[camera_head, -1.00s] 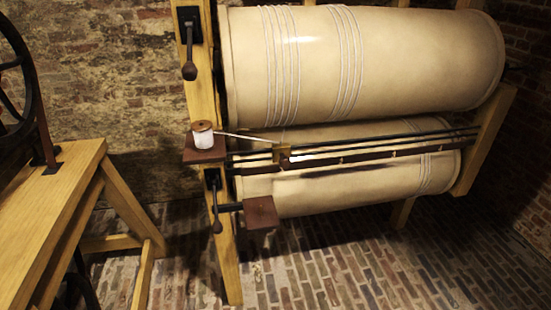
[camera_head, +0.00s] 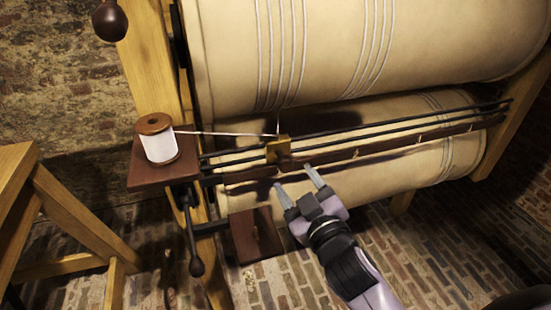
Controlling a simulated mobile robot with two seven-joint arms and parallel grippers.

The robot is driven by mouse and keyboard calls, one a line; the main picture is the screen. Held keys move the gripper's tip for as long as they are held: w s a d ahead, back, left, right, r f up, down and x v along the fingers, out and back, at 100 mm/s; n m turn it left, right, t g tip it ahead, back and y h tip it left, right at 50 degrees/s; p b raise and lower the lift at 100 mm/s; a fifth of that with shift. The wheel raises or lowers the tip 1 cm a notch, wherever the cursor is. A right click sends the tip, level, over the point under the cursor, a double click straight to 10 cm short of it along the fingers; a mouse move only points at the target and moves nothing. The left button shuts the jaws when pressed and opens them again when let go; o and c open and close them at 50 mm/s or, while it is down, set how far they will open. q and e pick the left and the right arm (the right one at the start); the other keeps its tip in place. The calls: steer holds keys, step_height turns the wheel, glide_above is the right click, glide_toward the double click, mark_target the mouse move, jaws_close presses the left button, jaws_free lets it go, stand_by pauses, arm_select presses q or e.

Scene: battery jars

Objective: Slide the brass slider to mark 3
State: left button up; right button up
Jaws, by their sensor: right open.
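The brass slider (camera_head: 278,151) sits on two dark rails (camera_head: 400,124) toward their left end. A pale thread runs to it from the white spool (camera_head: 160,145) on the left. Below the rails is a reddish-brown strip (camera_head: 390,144) with several small light marks; their numbers cannot be read, so I cannot tell which is mark 3. My right gripper (camera_head: 296,180) is open and empty, just below and slightly right of the slider, its fingers pointing up toward the strip and apart from the slider. My left gripper is not in view.
The large cream upper drum (camera_head: 340,50) and lower drum (camera_head: 410,175) lie behind the rails. A wooden post (camera_head: 150,70) with dark handles stands at left. A small brown plate (camera_head: 257,236) is left of my gripper. A wooden trestle (camera_head: 60,215) stands far left.

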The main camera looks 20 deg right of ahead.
mark_target(288, 166)
steer(key=shift+w+a, duration=0.15)
steer(key=shift+w, duration=1.5)
steer(key=shift+w+a, duration=0.1)
steer(key=shift+w, duration=1.5)
jaws_close()
steer(key=shift+d, duration=0.1)
